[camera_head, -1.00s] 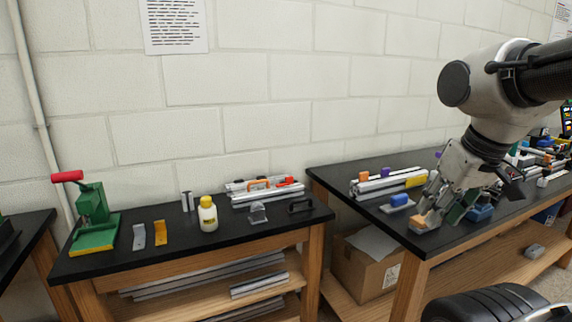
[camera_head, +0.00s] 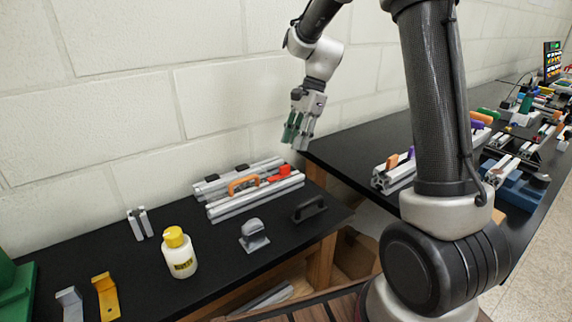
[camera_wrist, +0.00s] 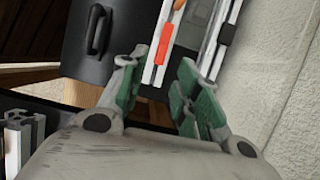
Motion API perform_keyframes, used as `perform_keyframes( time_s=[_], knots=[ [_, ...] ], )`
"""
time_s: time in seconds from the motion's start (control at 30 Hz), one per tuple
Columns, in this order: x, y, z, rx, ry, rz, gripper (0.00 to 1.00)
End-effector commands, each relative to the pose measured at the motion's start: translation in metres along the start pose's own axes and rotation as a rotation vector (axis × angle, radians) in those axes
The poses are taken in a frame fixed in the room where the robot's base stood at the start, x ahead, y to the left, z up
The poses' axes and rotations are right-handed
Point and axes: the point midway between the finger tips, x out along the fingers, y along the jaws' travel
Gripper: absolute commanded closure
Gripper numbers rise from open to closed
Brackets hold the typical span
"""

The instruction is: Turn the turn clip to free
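A red clip (camera_head: 279,174), which looks like the turn clip, sits on the near aluminium extrusion (camera_head: 228,208) toward its right end. It also shows in the wrist view (camera_wrist: 164,44), lying along the rail. Whether it is locked or free I cannot tell. My gripper (camera_head: 295,146) hangs above and beyond the right end of the extrusions, apart from them. In the wrist view my gripper (camera_wrist: 162,62) is open and empty, with its green-padded fingers apart and the red clip seen in the gap beyond them.
An orange handle (camera_head: 243,185) is on the same extrusion. A second rail with black clips (camera_head: 242,168) lies behind. A black handle (camera_head: 309,208), a grey bracket (camera_head: 254,238) and a yellow-capped bottle (camera_head: 179,254) stand in front. The wall (camera_head: 215,100) is close behind.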

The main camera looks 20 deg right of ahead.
Motion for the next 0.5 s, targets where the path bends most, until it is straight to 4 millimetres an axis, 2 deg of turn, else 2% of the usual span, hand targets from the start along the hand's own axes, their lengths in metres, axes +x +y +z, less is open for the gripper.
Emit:
perform_keyframes(
  time_s=[0.1, 0.5],
  knots=[
    [0.013, -0.005, -0.001, 0.026, -0.010, 0.007, 0.68],
    [0.074, -0.004, -0.001, 0.025, -0.009, 0.007, 0.68]
  ],
)
